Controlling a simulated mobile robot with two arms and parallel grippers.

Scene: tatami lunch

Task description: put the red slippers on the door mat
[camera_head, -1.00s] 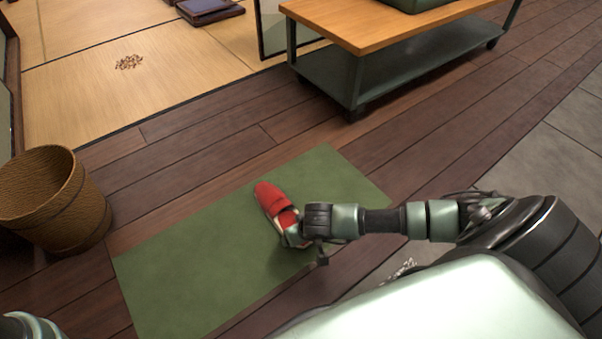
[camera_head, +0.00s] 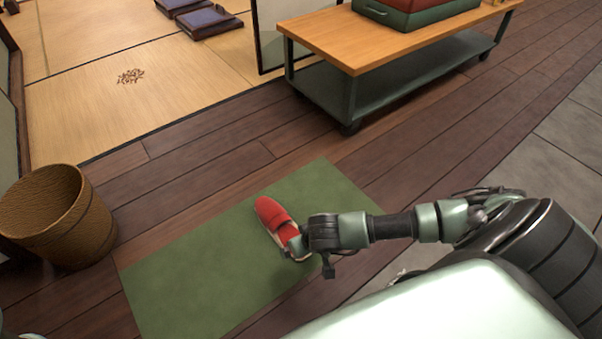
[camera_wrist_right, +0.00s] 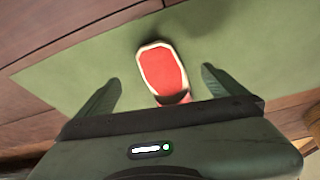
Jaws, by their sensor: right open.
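One red slipper (camera_head: 268,211) with a pale rim lies on the green door mat (camera_head: 190,275), near its right part. Its toe points up and left, away from my right arm. My right gripper (camera_head: 297,246) is low at the slipper's heel end and partly hides it. In the right wrist view, the slipper (camera_wrist_right: 163,70) lies between the fingers of my open right gripper (camera_wrist_right: 161,76), with a gap on each side. Its near end is hidden by the gripper body. No second slipper is visible. My left gripper is not in view.
A woven brown basket (camera_head: 57,216) stands left of the mat. A wooden bench (camera_head: 355,42) with a lower shelf and a red and green case (camera_head: 418,12) stands at the back. Tatami floor (camera_head: 90,105) lies at the upper left. The left mat area is clear.

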